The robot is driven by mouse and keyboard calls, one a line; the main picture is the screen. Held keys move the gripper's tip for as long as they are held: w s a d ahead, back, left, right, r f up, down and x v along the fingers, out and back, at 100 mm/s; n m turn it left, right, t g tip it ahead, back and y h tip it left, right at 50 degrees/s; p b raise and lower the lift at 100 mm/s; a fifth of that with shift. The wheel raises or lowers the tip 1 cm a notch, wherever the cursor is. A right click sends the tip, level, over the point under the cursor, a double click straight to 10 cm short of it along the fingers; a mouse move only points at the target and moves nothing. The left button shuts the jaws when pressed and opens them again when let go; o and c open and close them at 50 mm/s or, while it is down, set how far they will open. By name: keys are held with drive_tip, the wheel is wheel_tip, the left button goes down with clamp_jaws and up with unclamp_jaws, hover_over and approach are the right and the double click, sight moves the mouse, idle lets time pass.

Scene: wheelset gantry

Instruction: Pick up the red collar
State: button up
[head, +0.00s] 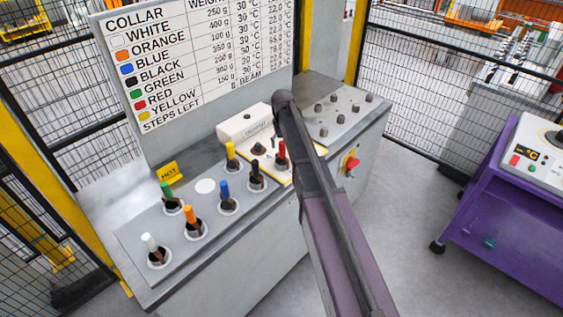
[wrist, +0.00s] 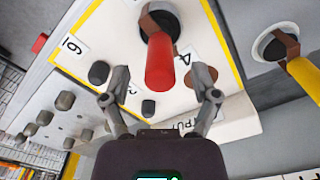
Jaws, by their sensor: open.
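The red collar (head: 282,151) stands upright on the white, yellow-edged plate of the console, right beside my arm in the head view. In the wrist view, the red collar (wrist: 159,64) is a red cylinder with a brown part and a dark round base behind it. My gripper (wrist: 160,82) is open and empty, its two fingers spread to the left and right of the collar's near end. A gap shows on both sides and no finger visibly touches it. In the head view my gripper's fingers cannot be made out behind my arm.
Yellow (head: 231,152), black (head: 255,172), blue (head: 225,190), orange (head: 189,217), green (head: 167,192) and white (head: 150,244) collars stand in sockets on the console (head: 130,235). Small knobs (head: 335,98) and a red switch (head: 351,163) lie right. A purple cart (head: 485,205) stands farther right.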

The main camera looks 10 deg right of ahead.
idle(0.3)
clamp_jaws()
drive_tip(key=shift+r, duration=0.2)
wheel_tip(320, 180, up, 10)
drive_tip(key=p, duration=1)
drive_tip(key=shift+f, duration=0.2)
drive_tip(key=shift+r, duration=0.15)
idle(0.7)
drive_tip(key=shift+r+p, duration=2.4)
drive_tip(key=shift+p, duration=0.1)
